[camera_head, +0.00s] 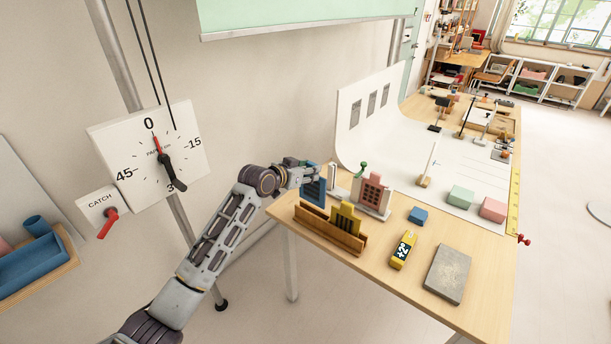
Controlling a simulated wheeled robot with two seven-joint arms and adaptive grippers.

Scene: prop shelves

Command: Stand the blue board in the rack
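The blue board (314,192) is upright with dark window-like marks, at the left end of the wooden rack (330,234). My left gripper (312,173) reaches in from the left and appears shut on the board's upper edge. The board's lower edge is at or behind the rack's left end; I cannot tell whether it sits in the slot. A yellow board (346,217) stands upright in the rack, right of the blue one. My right gripper is not in view.
A red-brown board (374,190) stands on a pale base behind the rack. A blue block (417,215), a yellow tag-like device (403,250) and a grey slab (447,274) lie to the right on the table (385,285). A wall dial (150,155) hangs left.

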